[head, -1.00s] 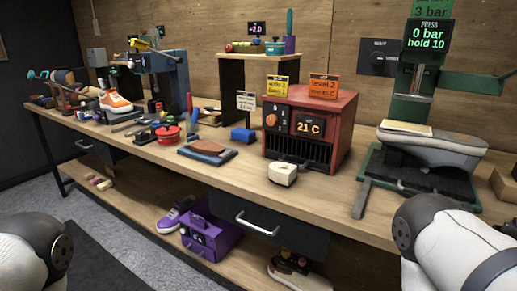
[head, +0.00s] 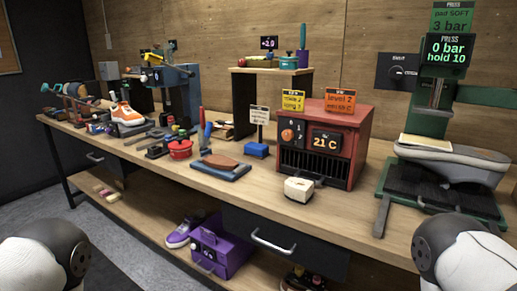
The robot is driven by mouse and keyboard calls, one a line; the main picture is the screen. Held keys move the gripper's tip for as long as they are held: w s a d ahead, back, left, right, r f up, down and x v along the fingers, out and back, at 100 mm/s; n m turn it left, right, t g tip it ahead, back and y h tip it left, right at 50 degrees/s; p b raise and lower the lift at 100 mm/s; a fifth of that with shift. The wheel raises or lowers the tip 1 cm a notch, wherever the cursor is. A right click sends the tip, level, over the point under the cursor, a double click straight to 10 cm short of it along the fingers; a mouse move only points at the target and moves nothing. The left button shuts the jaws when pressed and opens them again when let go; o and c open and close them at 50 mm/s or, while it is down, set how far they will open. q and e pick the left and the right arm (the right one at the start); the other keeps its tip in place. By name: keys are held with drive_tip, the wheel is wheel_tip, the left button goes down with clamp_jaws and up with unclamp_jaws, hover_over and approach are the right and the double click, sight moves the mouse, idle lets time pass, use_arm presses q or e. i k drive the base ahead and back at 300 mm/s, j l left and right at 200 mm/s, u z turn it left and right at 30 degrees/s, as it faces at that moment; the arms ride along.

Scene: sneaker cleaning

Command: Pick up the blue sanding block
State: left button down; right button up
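A small blue block (head: 257,150), which looks like the sanding block, lies on the workbench (head: 253,190) left of the red heater box (head: 325,145). A small sign (head: 260,115) on a post stands at or just behind it; I cannot tell whether they touch. Nothing holds the block. Only white and dark links of my two arms show, at the lower left and lower right corners. Both grippers are out of view.
A blue-edged tray with a brown sole (head: 220,166) and a red pot (head: 180,149) are left of the block. A cream box (head: 298,189) sits in front of the heater. Bare bench lies in front of the block.

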sight(254, 150)
drive_tip(key=i+j+z, duration=0.15)
drive_tip(key=j, duration=0.3)
drive_tip(key=i+j+z, duration=0.2)
drive_tip(key=j, duration=0.3)
drive_tip(key=j+z, duration=0.15)
drive_tip(key=j, duration=0.3)
